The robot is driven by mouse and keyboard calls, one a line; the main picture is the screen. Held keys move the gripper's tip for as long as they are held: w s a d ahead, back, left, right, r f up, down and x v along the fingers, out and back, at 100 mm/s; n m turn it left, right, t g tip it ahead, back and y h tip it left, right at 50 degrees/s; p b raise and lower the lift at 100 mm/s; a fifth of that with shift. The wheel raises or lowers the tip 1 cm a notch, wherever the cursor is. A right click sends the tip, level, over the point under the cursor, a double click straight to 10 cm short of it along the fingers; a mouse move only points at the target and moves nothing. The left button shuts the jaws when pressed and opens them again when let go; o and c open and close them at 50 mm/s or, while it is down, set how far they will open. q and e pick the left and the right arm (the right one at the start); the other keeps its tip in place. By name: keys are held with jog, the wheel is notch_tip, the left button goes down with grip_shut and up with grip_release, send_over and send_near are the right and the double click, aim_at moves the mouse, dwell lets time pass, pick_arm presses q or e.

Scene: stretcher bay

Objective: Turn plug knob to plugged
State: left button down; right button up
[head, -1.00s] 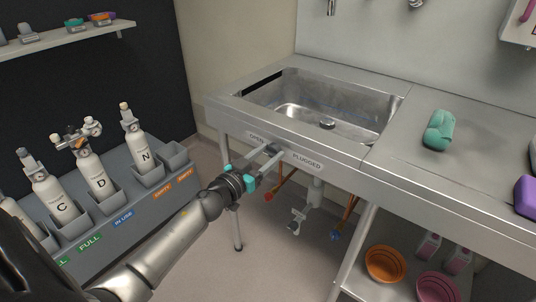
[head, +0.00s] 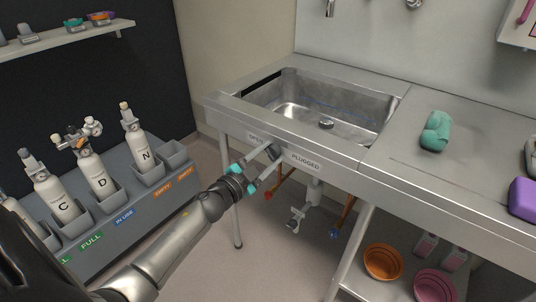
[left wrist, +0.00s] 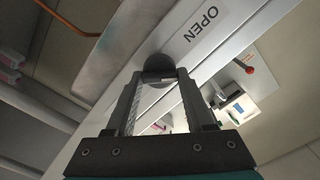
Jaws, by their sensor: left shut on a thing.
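The dark round plug knob (head: 273,152) is on the front face of the steel sink (head: 228,103), between a label reading OPEN (head: 256,138) on its left and a label reading PLUGGED (head: 305,161) on its right. My left gripper (head: 268,160) reaches it from the front and is shut on it, one finger on each side. In the left wrist view the dark knob (left wrist: 158,66) sits at the tips of the left gripper (left wrist: 160,78), with the OPEN label (left wrist: 201,24) beyond. The knob's pointing direction is hard to make out. My right gripper is not in view.
A drain pipe and valve (head: 297,218) hang under the sink. A grey rack (head: 150,205) of several labelled bottles stands at left. A green item (head: 436,131) and a purple block (head: 523,198) lie on the counter. Orange (head: 383,262) and pink (head: 436,287) bowls are on the lower shelf.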

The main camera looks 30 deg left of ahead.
pick_arm(q)
jog(key=m, duration=0.5)
jog(key=shift+f+m, duration=0.1)
jog(key=shift+m, duration=0.9)
jog(key=shift+m+b, duration=0.35)
jog(key=shift+m, duration=0.85)
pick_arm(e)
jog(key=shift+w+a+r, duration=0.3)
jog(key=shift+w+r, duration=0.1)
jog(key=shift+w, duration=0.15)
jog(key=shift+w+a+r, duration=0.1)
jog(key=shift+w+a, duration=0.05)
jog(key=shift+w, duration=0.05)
pick_arm(q)
jog(key=shift+c, duration=1.4)
grip_release()
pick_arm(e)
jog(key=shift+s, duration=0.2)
pick_arm(q)
jog(key=shift+s, duration=0.1)
